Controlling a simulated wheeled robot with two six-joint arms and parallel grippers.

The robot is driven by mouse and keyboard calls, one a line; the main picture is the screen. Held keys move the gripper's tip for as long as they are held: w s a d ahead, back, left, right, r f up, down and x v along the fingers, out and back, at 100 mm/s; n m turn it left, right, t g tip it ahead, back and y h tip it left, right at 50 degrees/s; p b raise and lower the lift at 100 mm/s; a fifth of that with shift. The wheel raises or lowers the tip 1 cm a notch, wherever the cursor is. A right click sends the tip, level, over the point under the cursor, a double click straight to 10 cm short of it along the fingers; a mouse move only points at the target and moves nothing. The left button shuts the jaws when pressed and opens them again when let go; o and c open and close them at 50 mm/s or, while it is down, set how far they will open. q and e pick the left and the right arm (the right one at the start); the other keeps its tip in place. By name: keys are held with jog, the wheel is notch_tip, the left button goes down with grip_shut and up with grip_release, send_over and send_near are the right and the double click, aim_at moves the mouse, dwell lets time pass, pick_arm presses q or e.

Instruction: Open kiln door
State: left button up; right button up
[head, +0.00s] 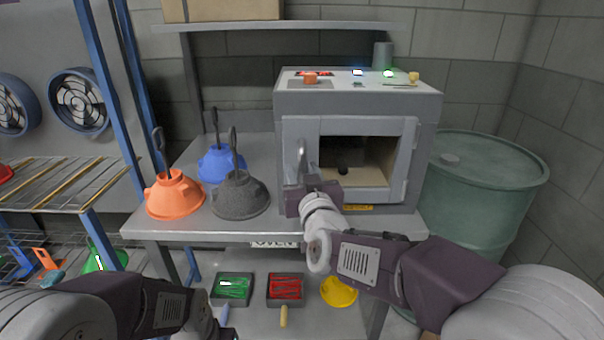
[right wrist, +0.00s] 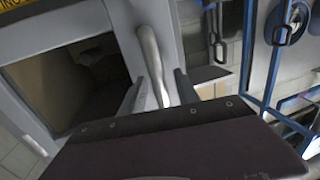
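The grey kiln (head: 290,110) stands on the bench's right part. Its door (head: 365,125) has a large window through which the pale interior shows; the door looks closed, though a small gap would be hard to see. The upright metal handle (head: 302,155) is on the door's left side and also shows in the right wrist view (right wrist: 151,55). My right gripper (head: 300,184) is at the handle. In the right wrist view its fingers (right wrist: 162,90) stand apart on either side of the handle's lower end. My left gripper (head: 217,328) is low at the bottom edge, partly cut off.
Orange (head: 174,196), blue (head: 218,164) and dark grey (head: 240,195) hoods with hooks stand on the bench, left of the kiln. A green barrel (head: 485,185) stands right of it. Trays of green (head: 233,287) and red (head: 286,288) items lie on the lower shelf.

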jog(key=shift+w, duration=0.1)
grip_shut()
dwell(1.4)
